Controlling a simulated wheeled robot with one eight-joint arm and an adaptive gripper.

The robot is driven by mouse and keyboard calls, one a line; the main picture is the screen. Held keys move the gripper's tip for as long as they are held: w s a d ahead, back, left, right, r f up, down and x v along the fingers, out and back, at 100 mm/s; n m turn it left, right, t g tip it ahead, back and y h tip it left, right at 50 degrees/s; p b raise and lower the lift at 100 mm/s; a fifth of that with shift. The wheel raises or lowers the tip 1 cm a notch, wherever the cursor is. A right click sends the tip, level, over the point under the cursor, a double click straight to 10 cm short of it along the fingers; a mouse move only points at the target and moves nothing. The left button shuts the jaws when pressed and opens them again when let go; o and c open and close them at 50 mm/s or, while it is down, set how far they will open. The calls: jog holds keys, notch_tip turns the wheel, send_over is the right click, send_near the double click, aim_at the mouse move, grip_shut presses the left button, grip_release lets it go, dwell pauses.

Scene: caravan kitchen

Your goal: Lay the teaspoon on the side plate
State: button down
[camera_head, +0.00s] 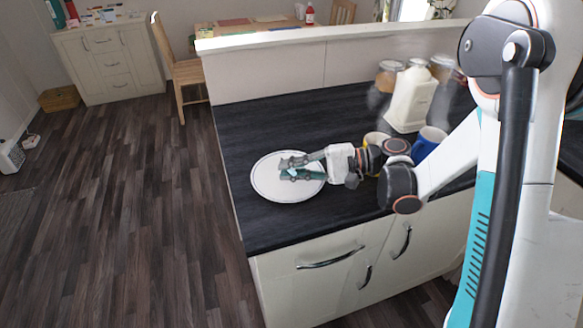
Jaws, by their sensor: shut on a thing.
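The white side plate (270,187) with a thin dark rim line lies on the dark worktop near its left end. My gripper (284,168) reaches in from the right, and its fingertips are over the plate's middle. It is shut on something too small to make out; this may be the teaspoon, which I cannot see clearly. I cannot tell whether the fingers or the held thing touch the plate.
A white jug-like container (410,100), a blue mug (428,141), a yellow mug (376,138) and jars (388,76) stand on the worktop (270,125) to the right. A raised ledge (330,36) runs behind. The worktop behind the plate is clear.

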jog(key=c, duration=1.6)
grip_release()
notch_tip(320, 180, up, 10)
